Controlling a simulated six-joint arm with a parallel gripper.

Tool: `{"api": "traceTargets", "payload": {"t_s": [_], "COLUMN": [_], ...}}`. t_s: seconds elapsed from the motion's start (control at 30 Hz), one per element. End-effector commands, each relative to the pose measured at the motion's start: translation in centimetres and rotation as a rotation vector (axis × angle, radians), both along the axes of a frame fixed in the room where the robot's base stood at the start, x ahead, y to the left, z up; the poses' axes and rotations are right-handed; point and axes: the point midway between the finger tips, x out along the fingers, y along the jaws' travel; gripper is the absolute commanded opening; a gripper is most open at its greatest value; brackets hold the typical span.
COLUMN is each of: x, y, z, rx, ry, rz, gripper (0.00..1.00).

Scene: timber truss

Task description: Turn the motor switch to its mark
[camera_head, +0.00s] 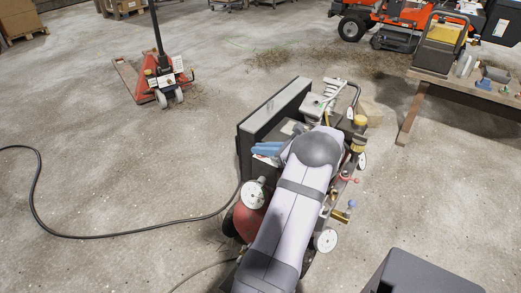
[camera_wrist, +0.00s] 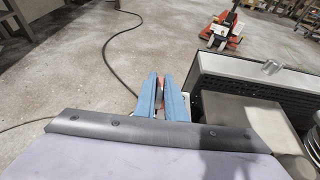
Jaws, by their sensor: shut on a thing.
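My gripper (camera_head: 264,149) has blue fingers and reaches down beside the dark box of the machine in the head view. In the wrist view my gripper (camera_wrist: 160,80) has its two blue fingers close together around a narrow reddish piece, which I take to be the motor switch (camera_wrist: 160,90). Only a thin strip of it shows between the fingers. Its mark and its exact angle are hidden. In the head view the fingers and my arm cover the switch.
The machine's dark box (camera_head: 270,112) stands close beside the fingers. A red tank (camera_head: 248,222), a white gauge (camera_head: 255,195) and valves (camera_head: 342,215) crowd around my arm. A black cable (camera_head: 100,236) crosses the open concrete floor. A pallet jack (camera_head: 160,80) stands farther off.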

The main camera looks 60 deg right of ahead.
Motion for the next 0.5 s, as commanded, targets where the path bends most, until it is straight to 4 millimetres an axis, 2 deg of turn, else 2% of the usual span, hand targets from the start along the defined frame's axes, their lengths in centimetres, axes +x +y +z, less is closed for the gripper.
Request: {"api": "traceTargets", "payload": {"t_s": [0.5], "x": [-0.01], "y": [0.01], "z": [-0.05], "rx": [-0.001], "ry": [-0.001], "rz": [0.225], "gripper": [0.0]}}
